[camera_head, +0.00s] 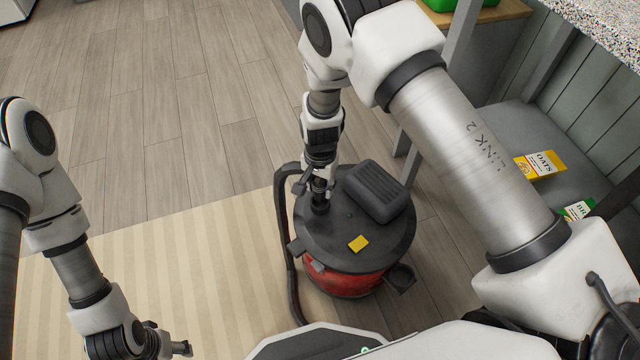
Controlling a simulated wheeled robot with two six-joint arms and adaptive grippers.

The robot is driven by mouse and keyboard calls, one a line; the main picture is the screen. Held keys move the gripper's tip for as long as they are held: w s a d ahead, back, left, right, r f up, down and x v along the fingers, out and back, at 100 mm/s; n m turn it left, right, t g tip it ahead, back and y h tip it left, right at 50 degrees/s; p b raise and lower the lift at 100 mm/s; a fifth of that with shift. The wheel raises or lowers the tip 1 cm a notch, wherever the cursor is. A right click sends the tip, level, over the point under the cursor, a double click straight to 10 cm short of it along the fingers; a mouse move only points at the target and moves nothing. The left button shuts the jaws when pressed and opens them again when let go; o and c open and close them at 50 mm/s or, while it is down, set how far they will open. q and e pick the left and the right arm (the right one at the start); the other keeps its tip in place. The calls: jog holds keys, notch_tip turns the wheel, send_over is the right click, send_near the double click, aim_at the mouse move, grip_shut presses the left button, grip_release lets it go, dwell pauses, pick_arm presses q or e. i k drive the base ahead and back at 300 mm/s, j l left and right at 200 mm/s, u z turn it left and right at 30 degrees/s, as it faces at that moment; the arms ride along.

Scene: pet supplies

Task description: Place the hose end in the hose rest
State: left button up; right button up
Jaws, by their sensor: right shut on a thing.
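A red vacuum (345,284) with a round black lid stands on the floor in the middle of the view. A dark hose (283,235) arcs along its left side. My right gripper (319,192) points down over the left part of the lid. It is shut on the dark hose end (320,208), which is mostly hidden by the gripper; I cannot tell whether it touches the lid. A dark ring-shaped holder, apparently the hose rest (402,278), sticks out at the vacuum's lower right. My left gripper (178,346) is low at the left, away from the vacuum; its finger gap is unclear.
A black handle block (375,191) and a yellow label (358,243) are on the lid. A striped beige rug (180,265) lies at the left. A grey chair with a yellow packet (540,166) and a green-white packet (578,210) stands at the right. Wooden floor is clear behind.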

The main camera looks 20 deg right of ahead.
aim_at(401, 279)
jog(key=k+l, duration=0.1)
jog(key=k, duration=0.45)
jog(key=k+l, duration=0.1)
jog(key=k, duration=0.4)
jog(key=i+l, duration=0.15)
jog(key=l, duration=0.15)
jog(key=i+l, duration=0.15)
jog(key=l, duration=0.1)
